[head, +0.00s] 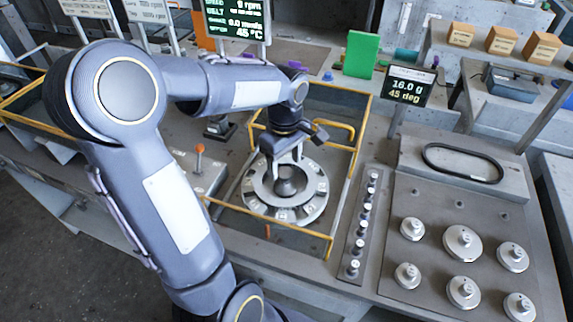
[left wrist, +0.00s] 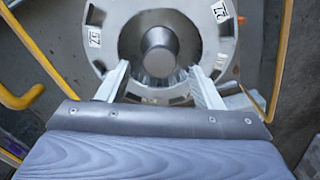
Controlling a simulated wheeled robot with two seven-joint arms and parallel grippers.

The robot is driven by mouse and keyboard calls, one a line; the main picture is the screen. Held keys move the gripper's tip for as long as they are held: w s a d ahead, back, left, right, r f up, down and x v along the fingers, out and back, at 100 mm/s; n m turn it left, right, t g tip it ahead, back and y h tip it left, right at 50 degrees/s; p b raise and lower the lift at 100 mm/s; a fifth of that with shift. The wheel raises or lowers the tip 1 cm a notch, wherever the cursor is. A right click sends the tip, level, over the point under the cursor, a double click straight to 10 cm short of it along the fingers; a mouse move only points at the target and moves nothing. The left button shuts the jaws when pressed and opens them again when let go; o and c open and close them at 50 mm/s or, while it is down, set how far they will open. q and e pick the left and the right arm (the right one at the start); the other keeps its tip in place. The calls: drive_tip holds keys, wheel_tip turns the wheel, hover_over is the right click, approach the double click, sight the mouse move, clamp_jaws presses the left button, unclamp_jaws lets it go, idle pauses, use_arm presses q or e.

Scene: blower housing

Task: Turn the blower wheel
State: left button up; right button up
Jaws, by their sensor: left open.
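The blower wheel (head: 258,208) is a round grey metal disc with numbered marks on its rim and a dark rounded hub (head: 287,184) in its middle. It lies inside a yellow-railed frame. In the left wrist view the wheel (left wrist: 107,22) fills the upper middle, and its hub (left wrist: 160,48) stands at the centre. My left gripper (head: 284,163) points down over the wheel. In the left wrist view its two pale fingers (left wrist: 156,84) are spread apart, reaching toward the near side of the hub with nothing between them. I cannot tell whether they touch the wheel. My right gripper is not in view.
Yellow rails (head: 344,165) border the wheel bay. A display (head: 408,87) reads 16.0 g and 45 deg. A lever with an orange knob (head: 199,149) stands to the left. Several round weights (head: 463,242) sit on a panel at the right. A green block (head: 361,55) stands behind.

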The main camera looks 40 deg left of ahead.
sight(285, 182)
use_arm(q)
drive_tip(key=shift+f, duration=1.3)
clamp_jaws()
drive_tip(key=shift+m, duration=0.4)
drive_tip(key=m, duration=0.3)
drive_tip(key=shift+m, duration=0.3)
drive_tip(key=m, duration=0.3)
drive_tip(key=shift+m, duration=0.3)
drive_tip(key=m, duration=0.6)
drive_tip(key=shift+m, duration=0.6)
